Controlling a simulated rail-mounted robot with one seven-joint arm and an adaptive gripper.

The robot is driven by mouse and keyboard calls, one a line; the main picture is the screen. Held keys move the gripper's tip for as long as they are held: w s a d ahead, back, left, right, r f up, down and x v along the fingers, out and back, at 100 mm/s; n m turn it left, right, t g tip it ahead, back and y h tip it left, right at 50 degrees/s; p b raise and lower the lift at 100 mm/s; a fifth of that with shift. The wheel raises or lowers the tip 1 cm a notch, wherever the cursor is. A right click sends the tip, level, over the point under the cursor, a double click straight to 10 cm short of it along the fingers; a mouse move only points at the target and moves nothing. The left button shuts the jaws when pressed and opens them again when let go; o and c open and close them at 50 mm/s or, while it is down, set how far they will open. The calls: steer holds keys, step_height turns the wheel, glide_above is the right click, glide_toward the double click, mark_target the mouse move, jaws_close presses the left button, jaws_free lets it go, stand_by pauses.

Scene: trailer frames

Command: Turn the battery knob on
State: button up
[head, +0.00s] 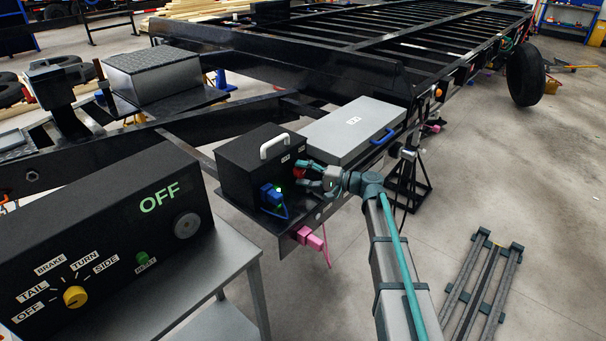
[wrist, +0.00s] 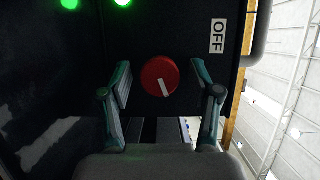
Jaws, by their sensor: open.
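The battery knob (wrist: 159,77) is round and red with a white pointer bar, on the face of a black box. In the wrist view the bar slants down and slightly right, and an OFF label (wrist: 218,36) lies sideways at the upper right. My gripper (wrist: 160,88) is open, with one finger on each side of the knob and a visible gap to each. In the head view my gripper (head: 308,172) is at the right face of the black battery box (head: 245,155), and the red knob (head: 299,173) shows partly between its fingers.
A blue connector (head: 271,194) with a green light sits on the box's front. A grey case (head: 352,130) stands behind my gripper. A pink plug (head: 310,238) hangs below. A control box (head: 110,235) reading OFF, with a yellow knob (head: 75,297), is at left.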

steer(key=v, duration=1.2)
